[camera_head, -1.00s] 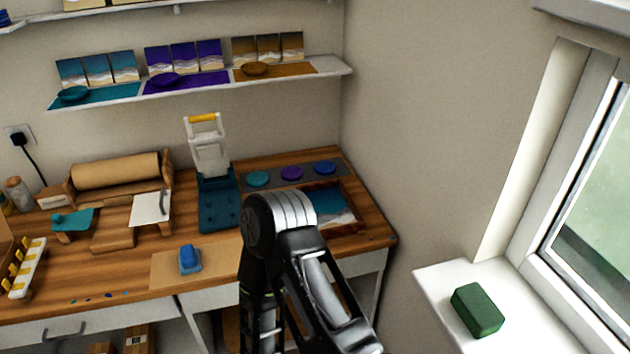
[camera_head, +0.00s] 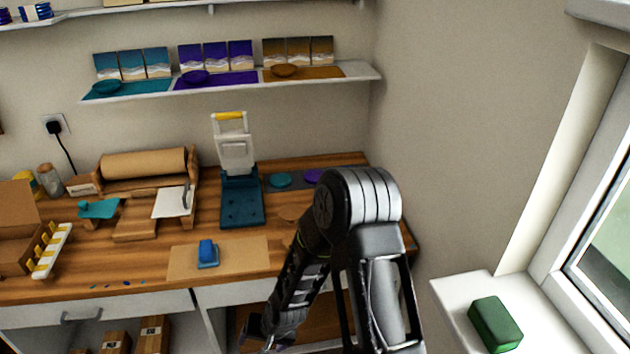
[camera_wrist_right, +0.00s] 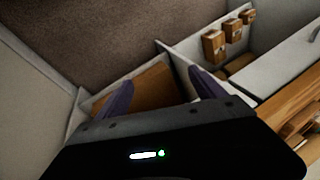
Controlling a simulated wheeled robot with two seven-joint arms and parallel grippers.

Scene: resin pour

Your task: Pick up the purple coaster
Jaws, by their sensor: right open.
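A flat purple disc (camera_head: 312,175), the only coaster-like purple thing I see, lies at the back right of the wooden desk, on a dark grey strip. A teal disc (camera_head: 280,180) lies left of it. My right arm stands in front of this corner, with its elbow close to the purple disc in the picture. My right gripper (camera_head: 266,338) hangs low at the desk's front, well away from the disc. In the right wrist view its two fingers (camera_wrist_right: 160,92) are apart with nothing between them. The purple disc is not in that view. My left gripper is not in view.
A blue press (camera_head: 242,202) with a white upright lever stands left of the discs. A blue block (camera_head: 207,252) sits on a brown sheet. Cardboard boxes (camera_wrist_right: 214,45) stand in compartments below the desk. A green block (camera_head: 495,323) is on the window sill.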

